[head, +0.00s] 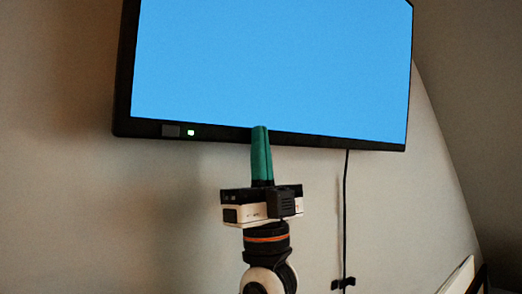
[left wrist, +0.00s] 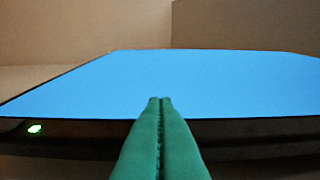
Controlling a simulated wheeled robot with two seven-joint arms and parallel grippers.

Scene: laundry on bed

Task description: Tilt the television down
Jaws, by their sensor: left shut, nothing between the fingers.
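The television (head: 270,70) has a lit blue screen and a black frame and hangs on the wall. Its top edge is cut off in the head view. My left gripper (head: 260,130) points up, with its green fingers shut and empty. The fingertips overlap the lower frame, left of its middle. In the left wrist view the shut fingers (left wrist: 160,100) reach over the lower frame of the television (left wrist: 200,80). I cannot tell whether the tips touch it. My right gripper does not show.
A green light (head: 191,133) glows on the lower left frame. A black cable (head: 346,210) hangs down the wall from the television to a small bracket (head: 343,284). A sloped ceiling or wall (head: 470,110) lies at the right. The wall below the screen is mostly bare.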

